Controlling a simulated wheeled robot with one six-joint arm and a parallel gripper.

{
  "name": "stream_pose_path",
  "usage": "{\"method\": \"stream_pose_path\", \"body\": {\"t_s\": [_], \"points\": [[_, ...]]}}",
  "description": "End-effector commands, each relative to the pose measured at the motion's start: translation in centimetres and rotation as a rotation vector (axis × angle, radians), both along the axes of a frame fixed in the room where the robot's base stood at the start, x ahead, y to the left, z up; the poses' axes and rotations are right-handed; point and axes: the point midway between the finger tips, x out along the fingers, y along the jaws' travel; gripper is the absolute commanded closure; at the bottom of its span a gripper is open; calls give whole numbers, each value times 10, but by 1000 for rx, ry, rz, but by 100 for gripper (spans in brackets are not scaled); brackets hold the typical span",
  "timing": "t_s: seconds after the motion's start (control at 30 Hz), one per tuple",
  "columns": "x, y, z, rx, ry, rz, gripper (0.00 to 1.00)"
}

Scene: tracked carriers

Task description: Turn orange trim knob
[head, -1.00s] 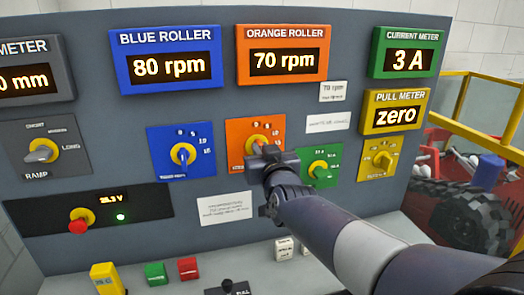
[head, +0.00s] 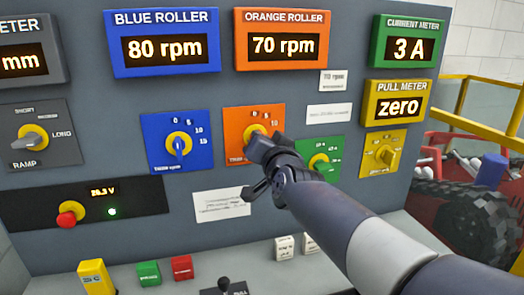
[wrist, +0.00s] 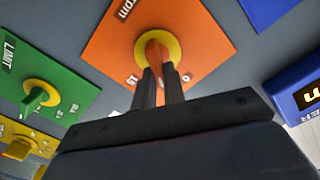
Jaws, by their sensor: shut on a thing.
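The orange trim knob sits on a yellow ring (head: 256,132) in the middle of the orange plate (head: 236,120) on the grey panel. My gripper (wrist: 161,82) is shut on the orange knob (wrist: 155,50) in the wrist view, one dark finger on each side of its bar. In the head view my gripper and wrist cover most of the knob and the plate's lower right. The orange roller display (head: 282,45) above reads 70 rpm.
The blue knob (head: 179,147) is left of the orange plate. The green knob (head: 319,163) is close at the lower right, partly behind my arm. A desk with a black lever (head: 224,284) and coloured blocks lies below. Yellow railing (head: 461,110) stands at the right.

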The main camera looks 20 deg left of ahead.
Motion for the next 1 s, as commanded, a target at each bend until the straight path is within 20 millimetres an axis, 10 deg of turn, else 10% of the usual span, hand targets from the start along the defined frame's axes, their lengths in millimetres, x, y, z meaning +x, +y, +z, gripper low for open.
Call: {"method": "stream_pose_path", "body": {"t_s": [1.0], "points": [[2, -4, -4, 442, 271, 0, 100]]}}
